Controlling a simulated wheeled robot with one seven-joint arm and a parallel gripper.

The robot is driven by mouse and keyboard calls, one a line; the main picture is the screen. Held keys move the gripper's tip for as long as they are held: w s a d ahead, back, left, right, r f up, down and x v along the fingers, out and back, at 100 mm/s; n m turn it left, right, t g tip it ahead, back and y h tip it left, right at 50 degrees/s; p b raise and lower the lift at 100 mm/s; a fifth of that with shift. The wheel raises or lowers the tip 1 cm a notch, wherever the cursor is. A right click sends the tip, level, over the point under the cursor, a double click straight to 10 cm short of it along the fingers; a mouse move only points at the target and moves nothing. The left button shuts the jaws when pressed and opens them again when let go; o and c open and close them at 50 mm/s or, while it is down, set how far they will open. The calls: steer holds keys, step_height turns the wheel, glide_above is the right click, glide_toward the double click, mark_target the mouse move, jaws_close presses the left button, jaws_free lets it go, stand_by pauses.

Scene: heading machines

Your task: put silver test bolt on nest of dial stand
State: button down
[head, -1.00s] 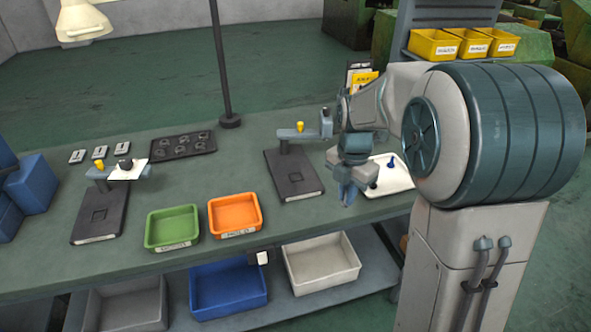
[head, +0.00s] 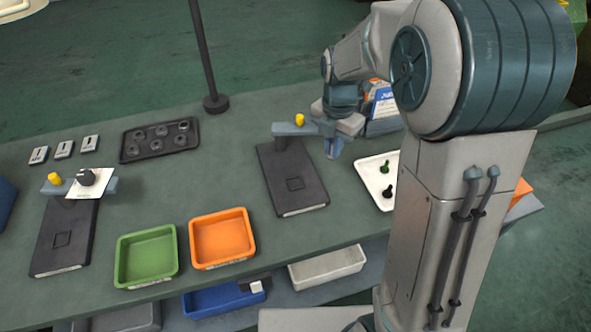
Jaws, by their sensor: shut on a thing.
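My gripper (head: 332,148) is shut, just right of the right dial stand (head: 272,160), close to its raised arm. What it holds is too small to make out; no silver bolt shows elsewhere. The right stand has a dark base with a small square nest (head: 295,184), which looks empty, and a yellow cap on its arm. My wrist hides the right end of that arm. A second dial stand (head: 80,218) at the left has a similar square nest (head: 62,240); a white card with a black knob sits at its arm. Which stand is meant is not shown.
Green (head: 120,262) and orange (head: 194,242) bins stand at the front. A black tray (head: 125,148) and a pole (head: 206,60) are behind. Bench between the stands is mostly clear.

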steer(key=p, duration=0.2)
glide_above(295, 184)
step_height(295, 184, down, 5)
steer(key=shift+f, duration=0.15)
steer(key=shift+f+p, duration=0.35)
steer(key=shift+f, duration=1.65)
steer(key=shift+f, duration=0.2)
steer(key=c, duration=1.5)
jaws_free()
steer(key=shift+r, duration=0.1)
